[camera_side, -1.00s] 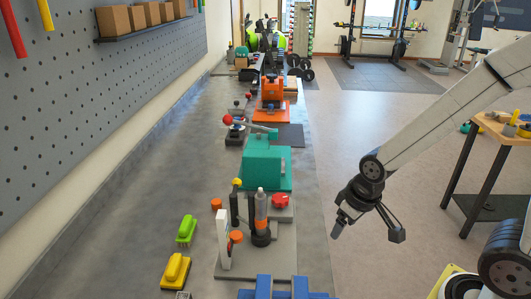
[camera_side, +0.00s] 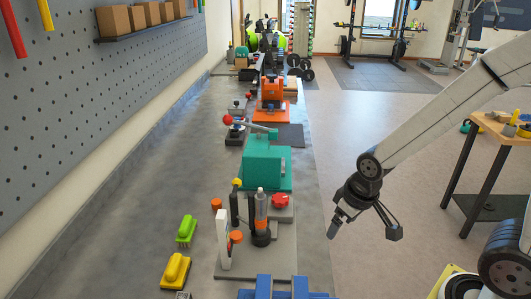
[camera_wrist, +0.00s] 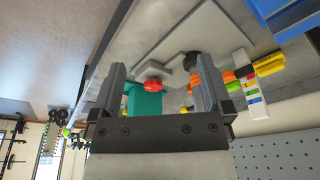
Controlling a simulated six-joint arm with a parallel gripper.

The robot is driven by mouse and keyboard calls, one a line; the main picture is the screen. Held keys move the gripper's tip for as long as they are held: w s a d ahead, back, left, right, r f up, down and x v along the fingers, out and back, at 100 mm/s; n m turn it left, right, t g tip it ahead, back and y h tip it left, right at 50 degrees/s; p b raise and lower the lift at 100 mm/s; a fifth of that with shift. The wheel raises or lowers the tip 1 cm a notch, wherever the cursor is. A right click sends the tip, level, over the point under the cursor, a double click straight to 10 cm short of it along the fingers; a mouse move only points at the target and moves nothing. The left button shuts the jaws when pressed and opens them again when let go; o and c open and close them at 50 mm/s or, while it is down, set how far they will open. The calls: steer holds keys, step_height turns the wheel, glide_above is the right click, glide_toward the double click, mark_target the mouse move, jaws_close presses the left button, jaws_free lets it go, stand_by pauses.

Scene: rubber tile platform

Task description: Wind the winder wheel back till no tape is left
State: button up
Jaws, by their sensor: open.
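A grey base plate (camera_side: 285,262) on the bench carries a white upright post (camera_side: 223,240) with an orange round part (camera_side: 236,237) beside it, a red knob (camera_side: 280,200) and a dark-based bottle-like cylinder (camera_side: 261,215). I cannot tell for sure which part is the winder wheel, and no tape is clearly visible. My gripper (camera_side: 364,228) is open and empty, right of the bench edge and apart from the plate. In the wrist view its spread fingers (camera_wrist: 158,72) frame the red knob (camera_wrist: 153,86); orange parts (camera_wrist: 192,78) and a post with coloured marks (camera_wrist: 252,95) show at right.
A teal machine (camera_side: 265,165) stands behind the plate, with an orange one (camera_side: 271,92) farther back.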

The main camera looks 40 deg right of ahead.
steer(key=w+d+m+g, duration=0.1)
steer(key=w+d+m, duration=0.15)
steer(key=w, duration=1.15)
steer(key=m+g, duration=0.2)
steer(key=m, duration=0.1)
glide_above(281, 198)
step_height(281, 198, down, 2)
steer(key=shift+w+f, duration=0.15)
steer(key=shift+f, duration=0.05)
steer(key=shift+f, duration=3.85)
steer(key=shift+c, duration=0.2)
steer(key=c, duration=1.1)
